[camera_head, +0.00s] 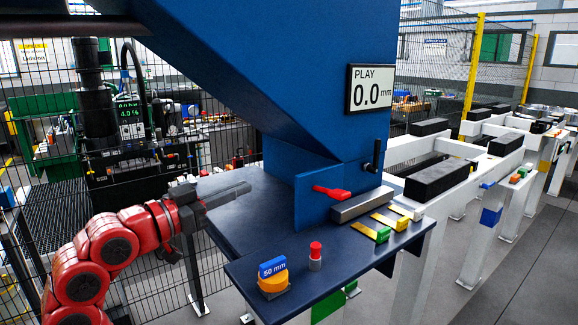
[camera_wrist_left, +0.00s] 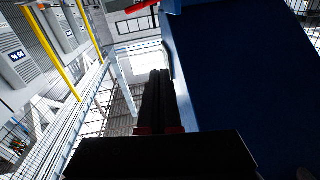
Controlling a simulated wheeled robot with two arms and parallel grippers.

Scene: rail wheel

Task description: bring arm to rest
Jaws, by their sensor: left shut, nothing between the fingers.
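My left arm, with red links, comes in from the lower left in the head view. Its left gripper (camera_head: 240,190) is shut and empty, with its fingers pointing right, over the left part of the dark blue bench top (camera_head: 235,228). In the left wrist view the two dark fingers (camera_wrist_left: 160,85) lie side by side with no gap and nothing between them. My right gripper does not show in either view.
A large blue machine body (camera_head: 270,80) with a "PLAY 0.0 mm" display (camera_head: 370,88) rises beside the gripper. Wire fencing stands behind.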

